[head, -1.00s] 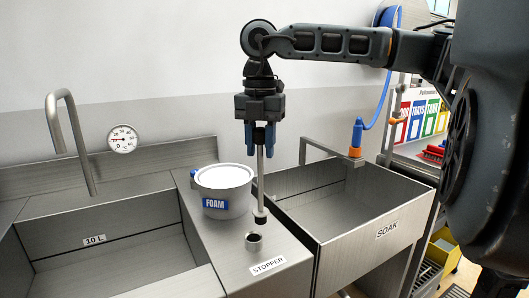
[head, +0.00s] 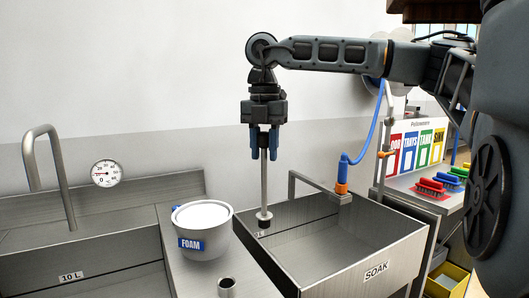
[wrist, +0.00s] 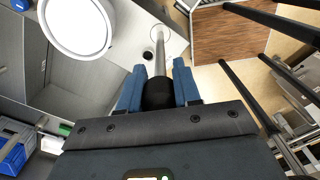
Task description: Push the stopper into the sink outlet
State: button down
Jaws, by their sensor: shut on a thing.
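My gripper (head: 264,152) points down and is shut on the stopper (head: 264,185), a slim upright metal rod with a dark plug at its lower end. The rod also shows in the wrist view (wrist: 160,52), running away from between the blue fingers (wrist: 158,88). In the head view the plug hangs in front of the left wall of the SOAK sink (head: 345,262), near the rim. I cannot tell whether it is over the ledge or the basin.
A white FOAM bucket (head: 203,232) stands on the ledge left of the stopper. A short metal cup (head: 227,287) is in front of it. A curved tap (head: 50,170) rises over the left basin. A blue hose with an orange fitting (head: 342,175) is to the right.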

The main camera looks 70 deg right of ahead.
aim_at(265, 132)
jog(key=shift+r+p, duration=0.75)
jog(key=shift+r, duration=1.15)
